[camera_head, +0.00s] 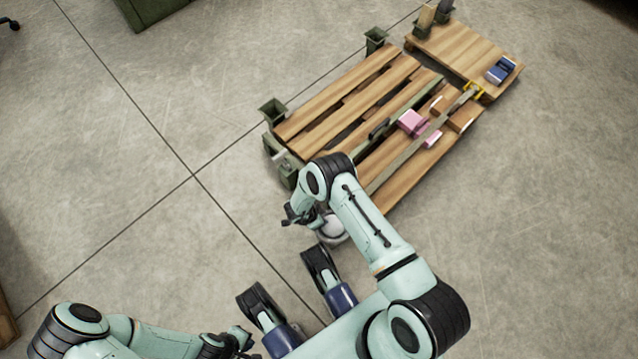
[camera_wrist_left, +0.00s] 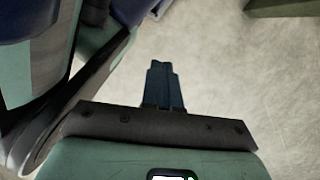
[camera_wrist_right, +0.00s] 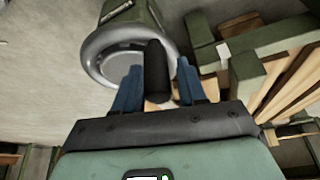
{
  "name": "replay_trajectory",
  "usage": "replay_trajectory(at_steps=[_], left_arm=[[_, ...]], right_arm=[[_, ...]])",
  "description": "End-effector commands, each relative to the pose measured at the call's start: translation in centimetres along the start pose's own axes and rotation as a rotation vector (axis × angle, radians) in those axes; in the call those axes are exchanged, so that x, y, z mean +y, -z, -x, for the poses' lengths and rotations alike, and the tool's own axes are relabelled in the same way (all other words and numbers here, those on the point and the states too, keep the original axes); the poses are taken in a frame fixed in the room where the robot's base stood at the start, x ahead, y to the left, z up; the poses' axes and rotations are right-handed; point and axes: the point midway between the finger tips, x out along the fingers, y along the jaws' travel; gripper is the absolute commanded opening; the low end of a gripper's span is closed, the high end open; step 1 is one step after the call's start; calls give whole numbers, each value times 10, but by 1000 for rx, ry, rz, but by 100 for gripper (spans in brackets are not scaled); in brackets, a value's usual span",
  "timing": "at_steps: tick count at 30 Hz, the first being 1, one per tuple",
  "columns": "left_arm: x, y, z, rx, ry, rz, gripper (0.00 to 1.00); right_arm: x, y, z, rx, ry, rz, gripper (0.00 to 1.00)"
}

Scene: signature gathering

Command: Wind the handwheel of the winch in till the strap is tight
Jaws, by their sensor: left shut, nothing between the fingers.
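The handwheel (camera_head: 333,231) is a pale metal ring at the near edge of the slatted wooden deck, partly hidden by my right arm. My left gripper (camera_head: 240,340) is shut and empty, low over the floor, also in the left wrist view (camera_wrist_left: 162,72).
The slatted deck (camera_head: 335,95) has green corner posts and carries pink boxes (camera_head: 412,122) and brown boxes (camera_head: 462,119). Behind it, a smaller wooden platform (camera_head: 455,52) holds a blue item (camera_head: 500,70).

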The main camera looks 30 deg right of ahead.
Motion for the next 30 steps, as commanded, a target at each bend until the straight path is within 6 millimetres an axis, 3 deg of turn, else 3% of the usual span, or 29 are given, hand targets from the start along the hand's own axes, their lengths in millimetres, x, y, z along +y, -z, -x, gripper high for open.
replay_trajectory(at_steps=[9,13,24,30], left_arm=[[0,0,0,1,0,0,0],[3,3,3,15,-6,-4,0],[33,36,34,151,-66,-47,0],[47,49,49,210,-92,-64,0]], right_arm=[[0,-1,1,-2,-1,1,52],[0,-1,10,-2,0,2,52],[0,1,90,-3,2,1,52],[0,0,122,-2,1,0,52]])
